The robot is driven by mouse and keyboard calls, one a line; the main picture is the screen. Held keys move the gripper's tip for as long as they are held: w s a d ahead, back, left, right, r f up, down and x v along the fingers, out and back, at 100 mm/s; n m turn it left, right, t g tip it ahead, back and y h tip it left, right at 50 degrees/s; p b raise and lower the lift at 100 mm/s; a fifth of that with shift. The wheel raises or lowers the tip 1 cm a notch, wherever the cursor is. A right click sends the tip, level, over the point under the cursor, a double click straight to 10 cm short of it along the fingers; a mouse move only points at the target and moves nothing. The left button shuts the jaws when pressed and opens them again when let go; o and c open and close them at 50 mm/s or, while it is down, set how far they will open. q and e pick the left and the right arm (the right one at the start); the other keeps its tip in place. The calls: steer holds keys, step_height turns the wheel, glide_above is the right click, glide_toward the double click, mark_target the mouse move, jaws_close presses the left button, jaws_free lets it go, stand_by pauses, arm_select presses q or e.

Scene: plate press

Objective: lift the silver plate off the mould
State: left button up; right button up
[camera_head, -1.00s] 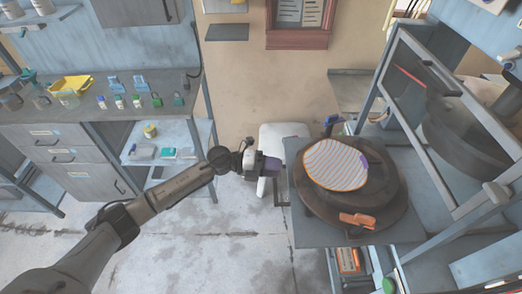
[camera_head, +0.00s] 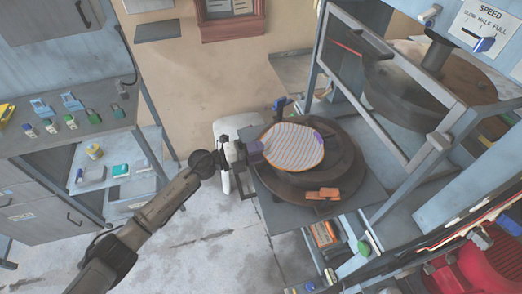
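The silver plate (camera_head: 293,148) is a striped disc with a thin orange rim. It lies over the left and back part of the round dark brown mould (camera_head: 338,172). A small purple piece (camera_head: 318,137) shows at the plate's right edge. My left gripper (camera_head: 256,149) is at the plate's left edge, with its purple-grey end close against the rim. Its fingers are too small and partly hidden to show whether they are open or shut, or touch the plate. My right gripper is not in view.
An orange block (camera_head: 322,194) lies on the mould's front edge. A blue clamp-like part (camera_head: 280,104) stands behind the plate. A metal frame (camera_head: 385,95) rises close on the right.

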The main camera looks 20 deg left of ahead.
arm_select(q)
steer(key=shift+w+d, duration=0.35)
steer(key=shift+d, duration=0.05)
steer(key=c, duration=0.4)
jaws_close()
stand_by(0.6)
step_height(320, 180, up, 3)
steer(key=p, duration=0.3)
steer(key=shift+f, duration=0.25)
